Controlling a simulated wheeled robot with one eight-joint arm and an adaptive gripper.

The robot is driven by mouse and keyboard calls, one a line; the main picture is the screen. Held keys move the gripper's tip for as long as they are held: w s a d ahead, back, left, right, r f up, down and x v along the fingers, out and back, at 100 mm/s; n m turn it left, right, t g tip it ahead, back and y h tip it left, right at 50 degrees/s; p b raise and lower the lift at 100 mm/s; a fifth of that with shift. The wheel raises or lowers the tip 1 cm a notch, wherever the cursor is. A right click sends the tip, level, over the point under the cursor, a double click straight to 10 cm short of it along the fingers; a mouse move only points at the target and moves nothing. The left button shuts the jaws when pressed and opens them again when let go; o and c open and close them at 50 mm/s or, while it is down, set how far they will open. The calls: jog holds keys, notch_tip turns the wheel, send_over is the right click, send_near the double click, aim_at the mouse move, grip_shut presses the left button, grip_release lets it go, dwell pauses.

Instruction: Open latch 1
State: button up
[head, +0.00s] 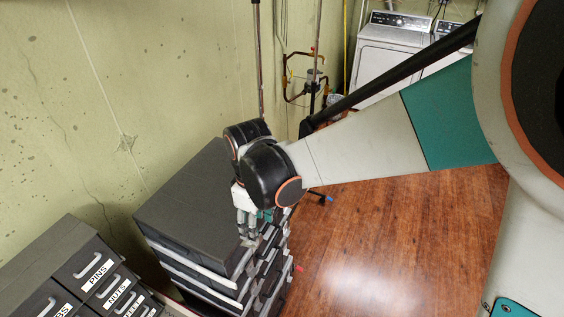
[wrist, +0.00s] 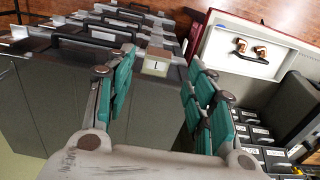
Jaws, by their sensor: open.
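A stack of dark grey cases (head: 195,205) with light metal edges stands against the wall in the head view. In the wrist view the cases (wrist: 50,95) show on the left, with dark handles and pale latch-like parts along their front edges. A small beige tab marked "1" (wrist: 155,66) sits at the front edge of the nearest case, between my fingers in the picture. My gripper (head: 249,234) points down at the front edge of the top case. In the wrist view my gripper (wrist: 160,64) is open, with nothing between its fingers. I cannot tell whether it touches the tab.
Labelled drawers (head: 95,268) stand at the lower left in the head view. A white panel with two copper-coloured parts (wrist: 243,60) and small drawers (wrist: 257,133) show at right in the wrist view. White machines (head: 392,55) stand behind.

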notch_tip(320, 180, down, 6)
jog(key=b, duration=0.3)
jog(key=shift+r, duration=0.1)
jog(key=shift+w, duration=0.1)
jog(key=c, duration=1.1)
